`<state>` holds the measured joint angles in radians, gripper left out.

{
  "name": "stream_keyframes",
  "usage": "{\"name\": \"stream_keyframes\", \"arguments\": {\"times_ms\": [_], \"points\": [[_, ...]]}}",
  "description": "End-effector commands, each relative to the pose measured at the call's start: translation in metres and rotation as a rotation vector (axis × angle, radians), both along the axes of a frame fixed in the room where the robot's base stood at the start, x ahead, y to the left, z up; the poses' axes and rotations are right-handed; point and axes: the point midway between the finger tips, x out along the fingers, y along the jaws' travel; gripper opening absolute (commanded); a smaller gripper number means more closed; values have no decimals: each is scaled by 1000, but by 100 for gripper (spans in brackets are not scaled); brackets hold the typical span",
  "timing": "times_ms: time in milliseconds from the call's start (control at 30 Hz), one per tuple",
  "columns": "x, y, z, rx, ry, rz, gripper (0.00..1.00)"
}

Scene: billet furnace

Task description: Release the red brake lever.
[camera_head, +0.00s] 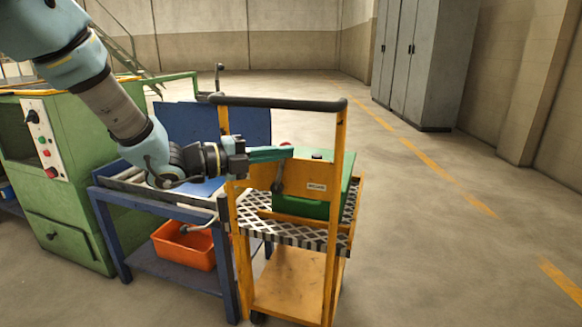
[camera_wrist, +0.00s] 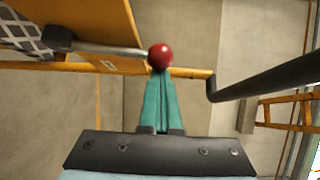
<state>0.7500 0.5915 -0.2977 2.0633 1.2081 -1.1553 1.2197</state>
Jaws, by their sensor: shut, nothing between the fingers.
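The brake lever shows in the wrist view as a grey rod (camera_wrist: 105,47) with a round red knob (camera_wrist: 160,56) at its end. The rod runs from a dark pivot on the yellow cart panel at the left. My gripper (camera_wrist: 160,76) has its teal fingers shut together, with their tips right at the knob; I cannot tell whether they touch. In the head view my gripper (camera_head: 288,152) reaches across the upper part of the yellow cart (camera_head: 338,195), below its black handle bar.
A green box (camera_head: 310,204) sits on the cart's tread-plate deck. A blue table (camera_head: 105,215) with an orange bin (camera_head: 182,247) below stands left of the cart, beside a green machine (camera_head: 75,215). The floor to the right is clear up to grey cabinets (camera_head: 425,70).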

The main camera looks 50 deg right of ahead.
Motion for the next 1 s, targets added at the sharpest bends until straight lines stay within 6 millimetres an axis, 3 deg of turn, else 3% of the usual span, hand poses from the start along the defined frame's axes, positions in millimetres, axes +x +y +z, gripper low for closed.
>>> {"name": "stream_keyframes", "arguments": {"times_ms": [500, 1000], "points": [[51, 17, -9, -151, 456, 3, 0], [77, 25, -15, -239, 717, 0, 0]]}}
